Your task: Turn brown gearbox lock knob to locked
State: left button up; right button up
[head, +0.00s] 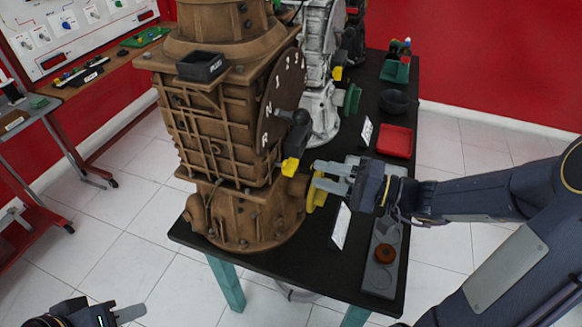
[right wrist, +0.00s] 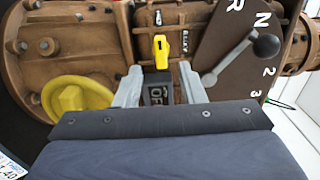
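The brown gearbox (head: 225,120) stands on the black table. Its small yellow lock knob (head: 290,166) is on the side facing my right arm. In the right wrist view the knob (right wrist: 161,48) points along the picture's vertical, between small labels too small to read surely. My right gripper (head: 318,175) is open and empty, with its fingers pointing at the gearbox. In the right wrist view the knob lies beyond the gap between the fingertips, seemingly untouched. My left gripper (head: 118,313) is at the bottom left, partly cut off, away from the gearbox.
A gear lever with a black ball (right wrist: 266,45) sits beside the knob. A larger yellow part (right wrist: 78,97) lies on its other side. A white-grey gearbox (head: 320,70), a red tray (head: 394,141) and a grey holder (head: 382,270) are on the table (head: 275,255).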

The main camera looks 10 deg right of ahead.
aim_at(296, 169)
jog(key=p+x, duration=0.1)
jog(key=x, duration=0.6)
jog(key=shift+w+a, duration=0.15)
jog(key=shift+a, duration=0.15)
grip_shut()
